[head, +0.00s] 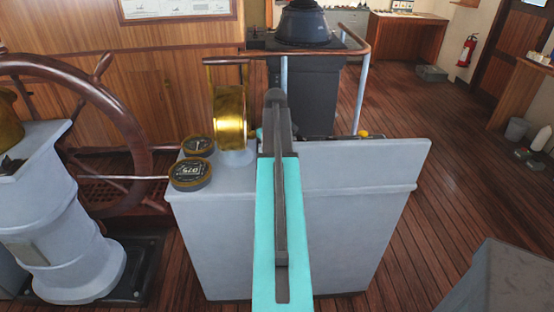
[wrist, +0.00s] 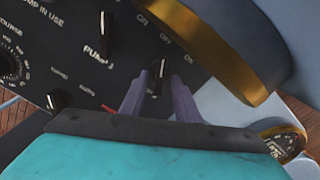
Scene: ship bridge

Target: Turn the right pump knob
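A black control panel (wrist: 80,62) with white lettering, including "PUMP", fills much of the wrist view. A small black knob (wrist: 158,70) on it stands between the two fingers of my gripper (wrist: 159,84). The fingers are apart, with a gap showing beside the knob, so my gripper is open around it. Another black knob (wrist: 106,24) is higher up beside "PUMP", and a third knob (wrist: 57,100) is at lower left. The knob between the fingers is the rightmost of these. In the head view my arm hides the gripper and the knobs.
A gold-rimmed round fitting (wrist: 210,45) stands close right of the fingers; it shows as a brass drum (head: 229,115) on the grey console (head: 345,225) in the head view. Two round gauges (head: 190,173) sit left of it. A ship's wheel (head: 140,150) is farther left. Floor (head: 440,170) is open at right.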

